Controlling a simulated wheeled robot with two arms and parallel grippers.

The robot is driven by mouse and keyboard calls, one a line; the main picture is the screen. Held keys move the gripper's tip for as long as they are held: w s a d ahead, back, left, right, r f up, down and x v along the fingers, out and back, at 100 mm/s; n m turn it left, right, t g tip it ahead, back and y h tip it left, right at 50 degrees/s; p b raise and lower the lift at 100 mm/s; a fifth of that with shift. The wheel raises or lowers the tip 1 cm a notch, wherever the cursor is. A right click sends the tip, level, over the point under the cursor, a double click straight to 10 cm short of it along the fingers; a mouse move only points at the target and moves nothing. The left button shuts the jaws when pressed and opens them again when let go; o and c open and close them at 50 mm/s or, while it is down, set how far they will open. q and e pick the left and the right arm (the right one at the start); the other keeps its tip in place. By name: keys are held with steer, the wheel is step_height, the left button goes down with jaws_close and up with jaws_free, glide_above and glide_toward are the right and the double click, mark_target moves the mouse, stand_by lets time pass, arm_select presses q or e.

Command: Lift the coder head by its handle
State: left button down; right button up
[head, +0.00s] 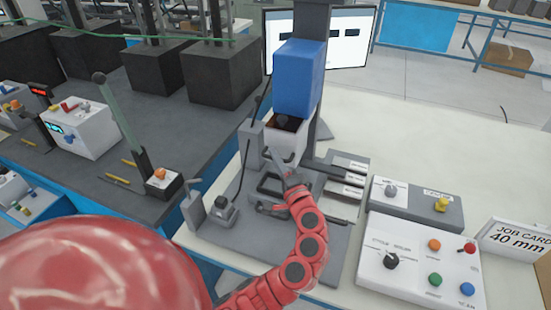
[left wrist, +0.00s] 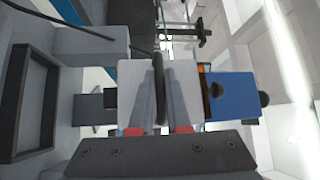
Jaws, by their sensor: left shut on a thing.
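The coder head seems to be the pale, open-topped block (head: 289,142) below a blue box (head: 300,78) on a dark upright post. In the left wrist view the pale block (left wrist: 130,88) fills the middle, with the blue box (left wrist: 229,97) to its right. My left gripper (head: 279,166) is at the front of the pale block. In the left wrist view its fingers (left wrist: 160,97) are shut on a dark rounded bar, the handle (left wrist: 157,70). My fingers and hand hide part of the handle in the head view. My right gripper is not in view.
A grey base with a dark frame (head: 270,184) lies below the block. A small lever unit (head: 222,210) stands to the left. Control boxes (head: 420,262) and a job card (head: 516,240) are to the right. A monitor (head: 347,45) stands behind. The bench's back right is clear.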

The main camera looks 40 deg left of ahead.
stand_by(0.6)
arm_select(q)
step_height(320, 180, up, 4)
steer(key=shift+r+p, duration=0.15)
steer(key=shift+p, duration=0.8)
steer(key=c, duration=0.9)
jaws_free()
steer(key=shift+d+f, duration=0.1)
steer(key=shift+f, duration=0.1)
steer(key=b+v, duration=0.5)
steer(key=v, duration=1.2)
steer(key=shift+s+f, duration=0.1)
